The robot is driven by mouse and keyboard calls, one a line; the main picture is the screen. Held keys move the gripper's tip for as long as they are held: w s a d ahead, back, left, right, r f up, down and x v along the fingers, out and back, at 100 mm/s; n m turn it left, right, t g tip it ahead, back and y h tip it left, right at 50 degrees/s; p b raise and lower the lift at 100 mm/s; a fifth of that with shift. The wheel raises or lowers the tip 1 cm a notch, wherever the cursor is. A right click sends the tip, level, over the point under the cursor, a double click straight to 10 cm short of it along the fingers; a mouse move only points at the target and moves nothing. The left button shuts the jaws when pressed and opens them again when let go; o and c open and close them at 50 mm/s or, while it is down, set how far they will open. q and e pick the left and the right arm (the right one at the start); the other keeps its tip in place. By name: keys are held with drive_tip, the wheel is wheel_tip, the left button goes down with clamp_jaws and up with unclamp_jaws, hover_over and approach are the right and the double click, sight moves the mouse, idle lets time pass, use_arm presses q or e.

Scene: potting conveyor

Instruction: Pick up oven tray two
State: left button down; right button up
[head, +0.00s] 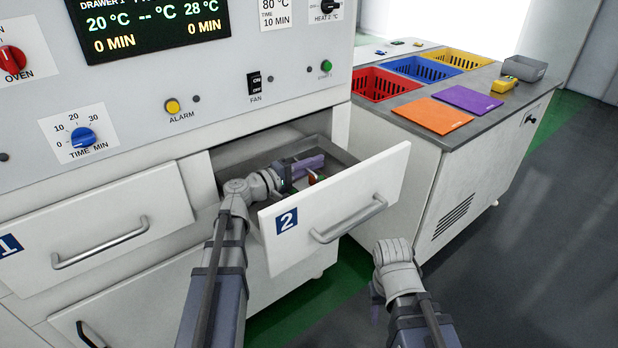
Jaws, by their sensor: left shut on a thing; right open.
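Drawer two (335,205), white with a blue "2" label, is pulled out of the oven front. Inside it a grey oven tray (345,155) shows only in part, behind the drawer front and my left gripper. Small red and green items (314,178) lie in it, too small to name. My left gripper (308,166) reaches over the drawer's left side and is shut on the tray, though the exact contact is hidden. My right gripper (377,302) is open and empty, low in front of the drawer, its fingers mostly hidden by its wrist.
The oven panel (220,90) with knobs stands above. At right, a grey-topped cabinet (470,150) holds red (385,84), blue (425,70) and yellow (455,60) baskets and orange (432,114) and purple (470,98) mats. The floor at right is clear.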

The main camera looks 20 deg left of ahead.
use_arm(q)
drive_tip(key=shift+r, duration=0.15)
wheel_tip(320, 180, up, 10)
drive_tip(key=p, duration=1)
